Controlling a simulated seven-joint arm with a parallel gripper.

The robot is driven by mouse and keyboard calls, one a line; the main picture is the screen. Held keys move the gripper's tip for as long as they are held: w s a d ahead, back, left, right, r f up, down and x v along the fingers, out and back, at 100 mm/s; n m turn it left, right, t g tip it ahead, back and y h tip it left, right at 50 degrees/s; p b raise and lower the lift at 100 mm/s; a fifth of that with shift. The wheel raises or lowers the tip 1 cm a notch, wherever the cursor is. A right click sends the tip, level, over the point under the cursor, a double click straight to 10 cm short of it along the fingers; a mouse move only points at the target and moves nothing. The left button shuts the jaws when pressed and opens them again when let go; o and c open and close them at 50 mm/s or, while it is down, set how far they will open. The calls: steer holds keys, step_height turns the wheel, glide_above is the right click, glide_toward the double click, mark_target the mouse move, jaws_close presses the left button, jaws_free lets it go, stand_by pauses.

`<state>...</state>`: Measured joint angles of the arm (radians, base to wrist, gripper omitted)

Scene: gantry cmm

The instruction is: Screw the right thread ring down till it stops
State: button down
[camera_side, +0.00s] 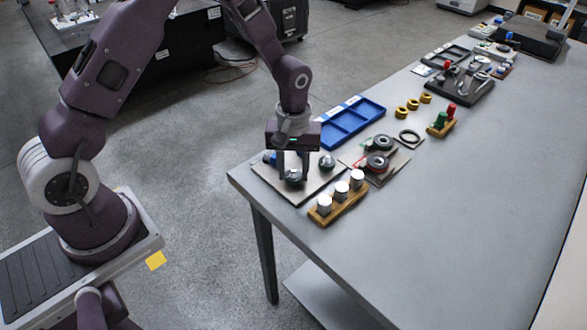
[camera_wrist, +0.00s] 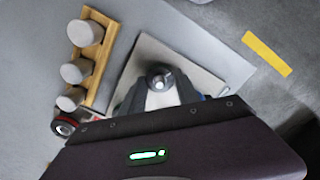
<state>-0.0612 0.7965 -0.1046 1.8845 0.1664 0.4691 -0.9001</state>
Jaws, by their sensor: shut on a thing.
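My gripper (camera_side: 292,177) is shut on a dark thread ring (camera_wrist: 159,74), low over a light grey plate (camera_wrist: 145,55) at the table's near left corner. In the wrist view, the ring is between the fingertips and a bright round post top shows in its middle. The ring appears to sit around the post; the fingers partly hide it, and its height on the thread cannot be told.
A wooden block with three silver cylinders (camera_side: 340,203) stands close by at the table's front edge. A blue tray (camera_side: 352,118) lies behind. The table's right front is clear.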

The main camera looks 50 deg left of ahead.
steer(key=m, duration=0.4)
steer(key=shift+m, duration=0.3)
steer(key=m, duration=0.4)
steer(key=shift+w+m, duration=0.1)
steer(key=shift+m, duration=0.2)
steer(key=m, duration=0.6)
steer(key=shift+m, duration=1.6)
steer(key=c, duration=0.9)
jaws_free()
step_height(320, 180, up, 7)
steer(key=shift+r, duration=0.1)
